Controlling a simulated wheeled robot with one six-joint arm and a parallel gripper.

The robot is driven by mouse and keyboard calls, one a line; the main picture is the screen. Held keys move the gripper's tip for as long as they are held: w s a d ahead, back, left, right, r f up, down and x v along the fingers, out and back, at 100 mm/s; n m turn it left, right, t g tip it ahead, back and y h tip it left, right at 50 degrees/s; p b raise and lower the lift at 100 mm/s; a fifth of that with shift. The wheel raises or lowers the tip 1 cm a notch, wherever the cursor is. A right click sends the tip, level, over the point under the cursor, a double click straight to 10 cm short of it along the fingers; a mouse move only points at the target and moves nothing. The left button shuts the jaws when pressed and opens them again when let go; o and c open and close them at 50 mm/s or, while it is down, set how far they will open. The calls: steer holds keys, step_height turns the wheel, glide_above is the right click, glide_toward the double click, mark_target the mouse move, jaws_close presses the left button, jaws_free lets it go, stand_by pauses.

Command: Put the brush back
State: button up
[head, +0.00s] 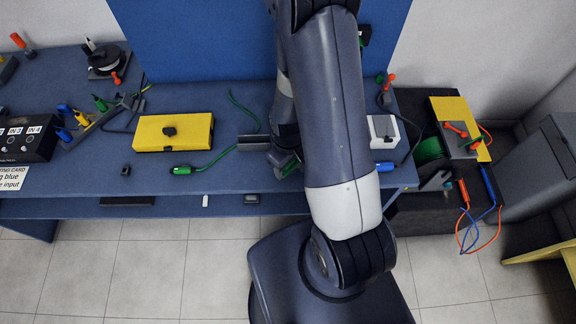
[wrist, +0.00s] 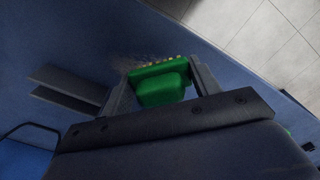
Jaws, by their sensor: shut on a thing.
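A green brush (wrist: 163,86) with a row of small light tufts and faint bristles is between the two fingers of my gripper (wrist: 161,72) in the wrist view. The fingers are shut on it. In the head view my gripper (head: 285,163) is low over the blue bench, largely hidden behind my own arm, with only a bit of green showing there. A dark grey angled holder (head: 253,142) is on the bench just left of my gripper; it also shows in the wrist view (wrist: 66,88) to the left, apart from the brush. It looks empty.
On the blue bench (head: 100,180) a yellow box (head: 173,132) stands left, with a green cable (head: 213,160) between it and the holder. A white box (head: 383,131) is right of my arm. A black unit with a yellow top (head: 455,115) stands farther right.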

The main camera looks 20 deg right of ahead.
steer(key=shift+f, duration=1.05)
steer(key=shift+f, duration=0.1)
steer(key=o, duration=0.9)
steer(key=shift+r+b, duration=0.3)
steer(key=shift+r, duration=5.85)
